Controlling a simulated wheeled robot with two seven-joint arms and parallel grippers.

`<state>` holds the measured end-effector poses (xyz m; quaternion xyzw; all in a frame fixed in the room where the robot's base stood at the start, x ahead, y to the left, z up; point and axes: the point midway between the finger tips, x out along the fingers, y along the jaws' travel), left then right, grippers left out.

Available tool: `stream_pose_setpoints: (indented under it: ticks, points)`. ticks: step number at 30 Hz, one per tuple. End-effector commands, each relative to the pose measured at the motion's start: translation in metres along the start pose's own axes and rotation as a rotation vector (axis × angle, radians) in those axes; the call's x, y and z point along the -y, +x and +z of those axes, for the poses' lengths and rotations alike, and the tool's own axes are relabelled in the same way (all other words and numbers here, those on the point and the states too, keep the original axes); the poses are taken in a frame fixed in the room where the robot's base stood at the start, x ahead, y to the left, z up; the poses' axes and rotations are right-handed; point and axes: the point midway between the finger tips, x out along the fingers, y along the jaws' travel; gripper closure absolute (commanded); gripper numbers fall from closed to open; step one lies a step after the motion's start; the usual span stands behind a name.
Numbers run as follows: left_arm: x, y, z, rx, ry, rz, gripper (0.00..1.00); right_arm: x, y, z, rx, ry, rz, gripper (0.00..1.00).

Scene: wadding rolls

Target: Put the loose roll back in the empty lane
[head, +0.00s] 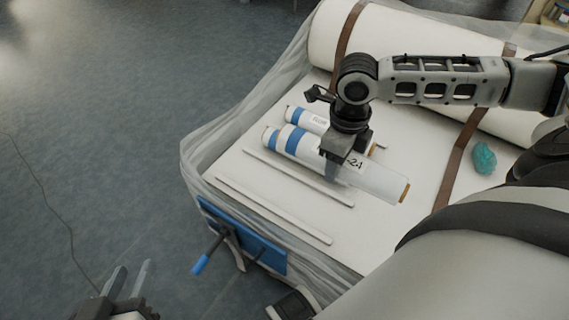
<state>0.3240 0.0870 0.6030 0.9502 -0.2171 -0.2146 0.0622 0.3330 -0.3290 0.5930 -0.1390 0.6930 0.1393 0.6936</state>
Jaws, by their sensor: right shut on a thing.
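A white roll (375,182) with blue bands at its left end, a label and a brown core end lies under my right gripper (335,168). That gripper is shut on its middle, pointing down. I cannot tell whether the roll is raised or resting on the white surface. A second white roll with blue bands (302,117) lies just behind it, partly hidden by the gripper. Two thin white strips, a middle one (298,178) and a front one (275,210), bound an empty lane (270,189) in front of the held roll. My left gripper (129,279) is open and empty at lower left, over the floor.
The white bed (225,172) has clear wrapping around its edges. A large white roll with brown straps (400,35) lies along the back. A teal lump (484,158) sits at right. A blue panel with a blue-handled lever (203,262) is at the front side.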

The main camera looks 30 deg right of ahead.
Motion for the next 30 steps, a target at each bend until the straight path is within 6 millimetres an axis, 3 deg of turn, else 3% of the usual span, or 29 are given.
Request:
stream_pose_setpoints:
  ticks: [6,12,23,30]
  points:
    - [-0.006,-0.001,-0.006,-0.093,-0.011,0.033,0.64,-0.015,0.028,0.054,0.008,0.000,0.003,0.85]
    - [-0.012,0.002,-0.012,-0.150,-0.092,0.080,0.64,-0.024,0.061,0.086,0.002,0.002,0.002,0.85]
    - [-0.017,0.002,-0.019,-0.190,-0.156,0.119,0.64,-0.029,0.085,0.107,0.002,0.004,0.000,0.85]
    - [-0.022,0.003,-0.023,-0.252,-0.236,0.178,0.64,-0.029,0.119,0.110,0.001,0.004,-0.002,0.85]
